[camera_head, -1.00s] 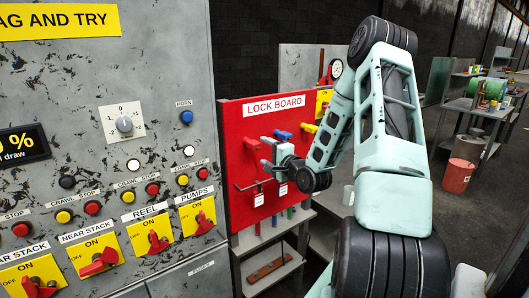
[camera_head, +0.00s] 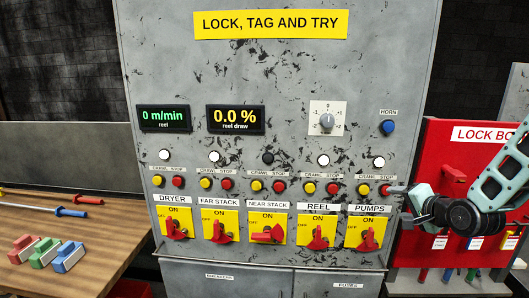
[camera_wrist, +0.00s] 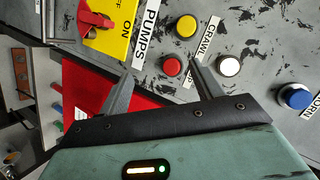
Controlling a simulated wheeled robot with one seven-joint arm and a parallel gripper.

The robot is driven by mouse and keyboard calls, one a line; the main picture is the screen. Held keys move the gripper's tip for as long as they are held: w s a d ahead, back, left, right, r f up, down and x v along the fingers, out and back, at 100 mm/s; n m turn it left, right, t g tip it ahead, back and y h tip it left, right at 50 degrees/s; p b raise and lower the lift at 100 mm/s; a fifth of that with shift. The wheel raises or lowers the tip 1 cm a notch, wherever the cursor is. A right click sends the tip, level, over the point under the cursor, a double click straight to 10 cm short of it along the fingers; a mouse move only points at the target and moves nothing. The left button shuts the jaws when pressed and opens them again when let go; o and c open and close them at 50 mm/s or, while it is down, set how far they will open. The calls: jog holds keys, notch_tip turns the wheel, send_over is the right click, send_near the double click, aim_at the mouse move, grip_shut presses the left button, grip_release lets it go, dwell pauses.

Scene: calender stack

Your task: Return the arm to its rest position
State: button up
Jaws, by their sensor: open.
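My gripper (camera_head: 400,198) is at the right of the head view, in front of the gap between the grey control panel (camera_head: 270,90) and the red lock board (camera_head: 470,165). Its fingers point left, toward the panel's right edge near the PUMPS column. In the wrist view my gripper (camera_wrist: 162,68) is open, with its two fingers spread and nothing between them. Beyond the fingers are a red button (camera_wrist: 172,66), a white lamp (camera_wrist: 228,66) and the PUMPS switch (camera_wrist: 97,20). The arm stretches to the right, out of the head view.
A wooden bench (camera_head: 50,235) at left holds red, green and blue blocks and several rods. The panel carries a row of red switch handles on yellow plates; the NEAR STACK handle (camera_head: 267,235) lies nearly level, the others slant.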

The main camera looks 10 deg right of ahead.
jog(key=s+a+f+n+g+y+b, duration=0.15)
jog(key=s+a+n, duration=0.25)
jog(key=a, duration=0.4)
jog(key=s+a+f+n+g+b, duration=0.2)
jog(key=s+a+f+n+g, duration=0.1)
jog(key=a, duration=0.5)
jog(key=s+a+f+n+g+b, duration=0.2)
jog(key=s+a+n+g, duration=0.15)
jog(key=a, duration=0.35)
jog(key=s+a+n+g+b, duration=0.2)
jog(key=s+a+n, duration=0.2)
jog(key=s, duration=0.7)
jog(key=s+a+n+g+h+b, duration=0.1)
jog(key=s+a+n+g+b, duration=0.1)
jog(key=s+n, duration=0.4)
jog(key=s+a+g, duration=0.1)
jog(key=s+a, duration=0.1)
jog(key=s, duration=0.2)
jog(key=shift+s+a+f, duration=0.15)
jog(key=shift+s+f, duration=0.25)
